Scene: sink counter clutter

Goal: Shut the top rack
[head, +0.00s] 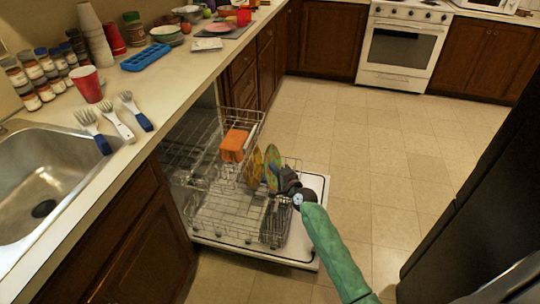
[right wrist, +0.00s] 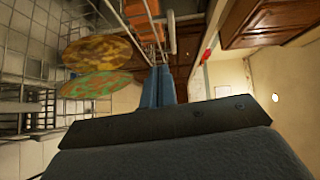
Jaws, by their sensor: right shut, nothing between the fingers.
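The top rack (head: 212,146) of the dishwasher is a wire rack pulled part way out from under the counter. An orange block (head: 235,145) sits at its outer end and also shows in the right wrist view (right wrist: 140,8). The lower rack (head: 225,215) is out over the open door (head: 305,240), holding colourful plates (head: 272,167). My right gripper (head: 284,180) is beside the plates, below and right of the top rack's outer end. In the right wrist view its blue fingers (right wrist: 158,85) are together and empty. Contact with a rack is unclear. My left gripper is out of view.
A counter with a sink (head: 40,185), a red cup (head: 87,84), several utensils (head: 118,116) and a blue tray (head: 146,57) runs along the left. A large black surface (head: 480,210) stands at right. The tiled floor (head: 360,150) between is clear.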

